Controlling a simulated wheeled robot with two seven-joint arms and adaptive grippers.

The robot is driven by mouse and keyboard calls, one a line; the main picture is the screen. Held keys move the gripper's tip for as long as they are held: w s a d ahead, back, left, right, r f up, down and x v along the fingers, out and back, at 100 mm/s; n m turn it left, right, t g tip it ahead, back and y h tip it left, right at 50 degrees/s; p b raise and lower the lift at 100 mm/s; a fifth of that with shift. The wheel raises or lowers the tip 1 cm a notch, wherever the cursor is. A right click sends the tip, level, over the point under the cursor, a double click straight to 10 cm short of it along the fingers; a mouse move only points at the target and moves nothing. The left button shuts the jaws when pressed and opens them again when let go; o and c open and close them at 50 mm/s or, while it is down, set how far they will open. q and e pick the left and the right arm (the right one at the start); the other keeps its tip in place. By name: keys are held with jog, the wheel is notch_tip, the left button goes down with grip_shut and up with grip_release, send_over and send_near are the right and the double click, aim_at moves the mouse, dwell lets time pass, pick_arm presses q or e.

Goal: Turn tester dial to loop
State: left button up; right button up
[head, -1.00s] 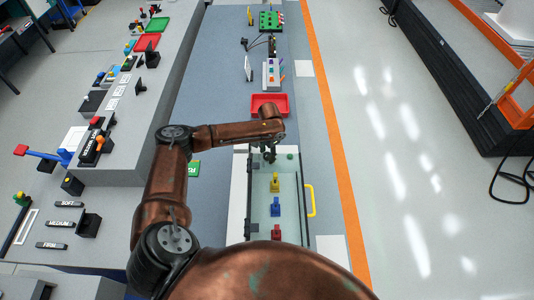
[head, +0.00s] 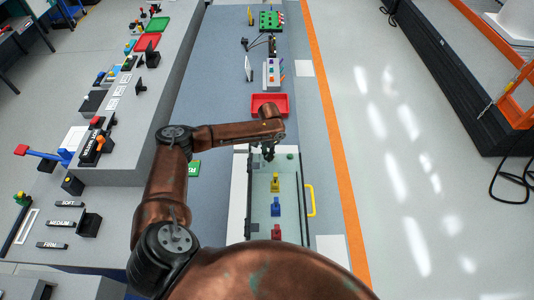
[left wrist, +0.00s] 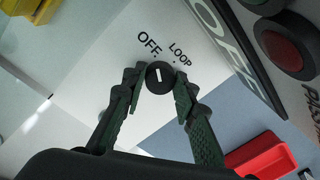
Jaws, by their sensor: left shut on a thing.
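The tester dial (left wrist: 159,77) is a small round black knob with a short white mark, on a pale panel (left wrist: 95,90) in the left wrist view. The labels OFF (left wrist: 149,44) and LOOP (left wrist: 180,54) are printed beyond it, each with a dot. The white mark points roughly toward the OFF dot. My left gripper (left wrist: 159,82) has its two green-black fingers closed against opposite sides of the dial. In the head view my left gripper (head: 270,152) is small at the far end of the glass tank; the dial is too small to make out there. My right gripper is out of view.
The glass tank (head: 306,225) holds yellow, blue and red pieces, with a yellow handle (head: 311,200) on its right. A red tray (head: 285,103) lies just beyond my gripper; it also shows in the left wrist view (left wrist: 262,160).

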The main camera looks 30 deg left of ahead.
pick_arm(q)
jog(key=shift+r+m+p, duration=0.15)
jog(key=shift+m+p, duration=0.95)
jog(key=shift+m, duration=0.1)
jog(key=m+p, duration=0.1)
jog(key=m, duration=0.1)
jog(key=shift+m+p, duration=0.3)
jog(key=shift+p, duration=0.05)
jog(key=m+p, duration=0.1)
jog(key=m, duration=0.2)
jog(key=shift+m+h+p, duration=0.3)
jog(key=shift+m+p, duration=0.1)
jog(key=shift+m, duration=1.3)
jog(key=o, duration=1.2)
jog(key=shift+c, duration=0.2)
jog(key=shift+a, duration=0.1)
